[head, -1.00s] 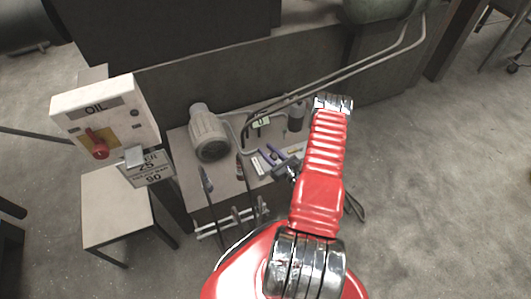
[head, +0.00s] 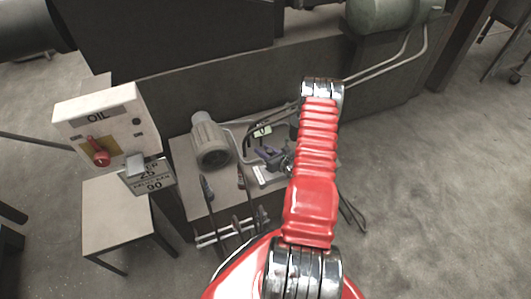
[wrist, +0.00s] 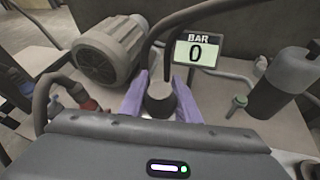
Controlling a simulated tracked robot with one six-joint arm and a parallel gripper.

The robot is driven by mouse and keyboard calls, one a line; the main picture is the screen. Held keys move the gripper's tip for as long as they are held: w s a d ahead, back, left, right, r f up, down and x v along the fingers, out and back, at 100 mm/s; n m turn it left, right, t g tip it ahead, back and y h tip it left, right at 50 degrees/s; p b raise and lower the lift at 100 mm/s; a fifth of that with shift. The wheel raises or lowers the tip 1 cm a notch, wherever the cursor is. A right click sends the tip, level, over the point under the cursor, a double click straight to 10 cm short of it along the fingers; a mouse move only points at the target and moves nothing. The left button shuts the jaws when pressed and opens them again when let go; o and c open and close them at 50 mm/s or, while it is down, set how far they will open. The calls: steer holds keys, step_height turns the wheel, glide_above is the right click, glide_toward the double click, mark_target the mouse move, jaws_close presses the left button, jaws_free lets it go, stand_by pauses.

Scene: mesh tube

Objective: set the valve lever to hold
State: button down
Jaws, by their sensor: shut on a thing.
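My gripper (wrist: 160,100) has two purple fingers, one on each side of a dark, round-topped knob that I take for the end of the valve lever (wrist: 159,98). The fingers are shut on it. The lever's lower part and any hold mark are hidden behind my gripper body. In the head view my gripper (head: 272,157) is low over the bench, left of my red arm, and the lever cannot be made out there. A BAR display (wrist: 195,52) reading 0 stands just behind and right of the lever; it also shows in the head view (head: 262,132).
A grey motor (wrist: 108,50) stands left of my gripper, with red fittings (wrist: 88,103) nearby. A dark canister (wrist: 280,85) and a small green-topped fitting (wrist: 238,103) are on the right. An OIL panel (head: 95,120) with a red knob stands at the head view's left.

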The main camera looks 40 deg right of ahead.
steer(key=shift+f, duration=0.25)
steer(key=c, duration=1.7)
jaws_free()
steer(key=shift+s, duration=0.1)
steer(key=shift+c, duration=0.2)
steer(key=o, duration=0.4)
steer(key=shift+r, duration=0.1)
steer(key=v, duration=1.3)
steer(key=shift+s+r, duration=0.2)
steer(key=shift+s, duration=0.05)
